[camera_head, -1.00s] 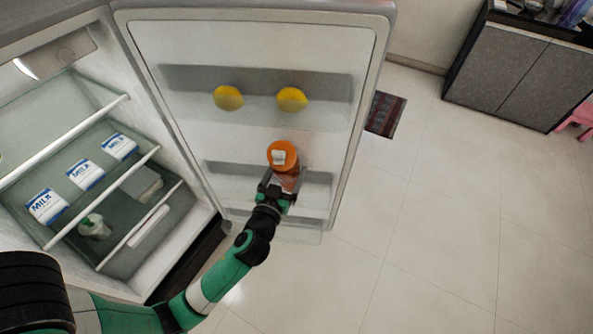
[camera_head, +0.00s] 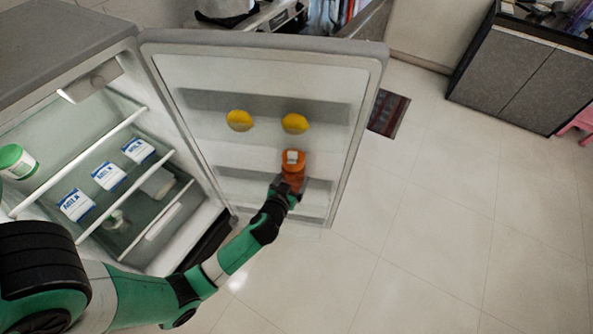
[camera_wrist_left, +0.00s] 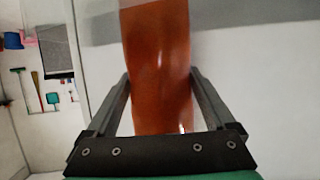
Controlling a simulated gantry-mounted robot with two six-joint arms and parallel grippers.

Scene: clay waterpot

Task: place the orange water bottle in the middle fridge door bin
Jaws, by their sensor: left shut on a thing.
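The orange water bottle (camera_head: 293,168) is upright in the head view, in front of the middle bin (camera_head: 235,177) of the open fridge door. My left gripper (camera_head: 286,187) is shut on the bottle from the near side. In the left wrist view the orange bottle (camera_wrist_left: 158,70) stands between the two fingers of my left gripper (camera_wrist_left: 160,100). The bottle's base is hidden by the gripper, so I cannot tell whether it touches the bin. My right gripper is not in view.
Two yellow lemons (camera_head: 239,121) (camera_head: 295,123) sit in the upper door bin. The fridge shelves at left hold several milk cartons (camera_head: 108,176) and a green-lidded jar (camera_head: 17,161). A dark cabinet (camera_head: 520,75) stands at the right.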

